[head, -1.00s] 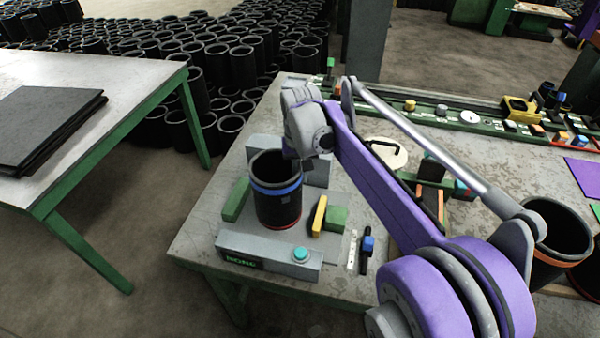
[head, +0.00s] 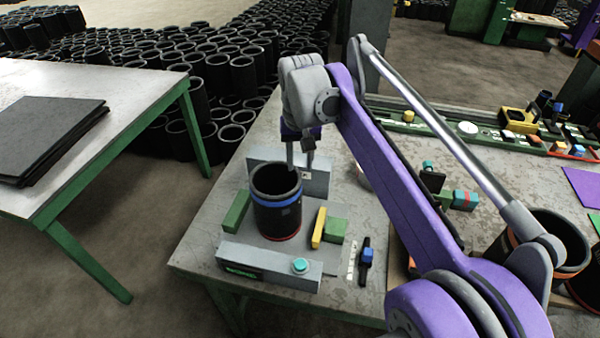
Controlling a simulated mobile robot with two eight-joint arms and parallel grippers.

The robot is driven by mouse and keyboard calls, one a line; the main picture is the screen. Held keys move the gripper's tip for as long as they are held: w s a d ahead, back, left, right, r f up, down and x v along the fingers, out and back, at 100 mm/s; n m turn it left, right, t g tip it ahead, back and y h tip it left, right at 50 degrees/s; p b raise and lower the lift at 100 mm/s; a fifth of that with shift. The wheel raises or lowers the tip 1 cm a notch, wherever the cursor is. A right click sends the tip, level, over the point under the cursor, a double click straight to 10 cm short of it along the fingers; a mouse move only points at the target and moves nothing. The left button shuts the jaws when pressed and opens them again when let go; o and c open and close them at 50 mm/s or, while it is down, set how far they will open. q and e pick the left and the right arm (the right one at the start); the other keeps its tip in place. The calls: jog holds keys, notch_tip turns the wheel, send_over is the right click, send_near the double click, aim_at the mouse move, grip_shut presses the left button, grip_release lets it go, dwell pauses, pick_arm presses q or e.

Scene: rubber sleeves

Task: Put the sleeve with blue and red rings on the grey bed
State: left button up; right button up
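The black sleeve with a blue ring near the top and a red ring at its foot (head: 277,213) stands upright on the grey bed (head: 252,240). It sits between a green block (head: 236,211) on the left and a yellow jaw (head: 319,228) with a green block on the right. My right gripper (head: 300,165) points down just behind and above the sleeve's rear rim. Its two fingers show apart with a gap between them and nothing held. Whether a fingertip still touches the rim I cannot tell. My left gripper is out of view.
The bed's front bar carries a turquoise button (head: 300,265). More sleeves (head: 553,240) stand at the right, partly behind my purple arm. A rail with small parts (head: 468,128) runs along the back. Another table (head: 90,120) at left holds dark sheets.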

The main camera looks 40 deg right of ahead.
jog(key=shift+s+a+r, duration=0.1)
jog(key=shift+r, duration=1.15)
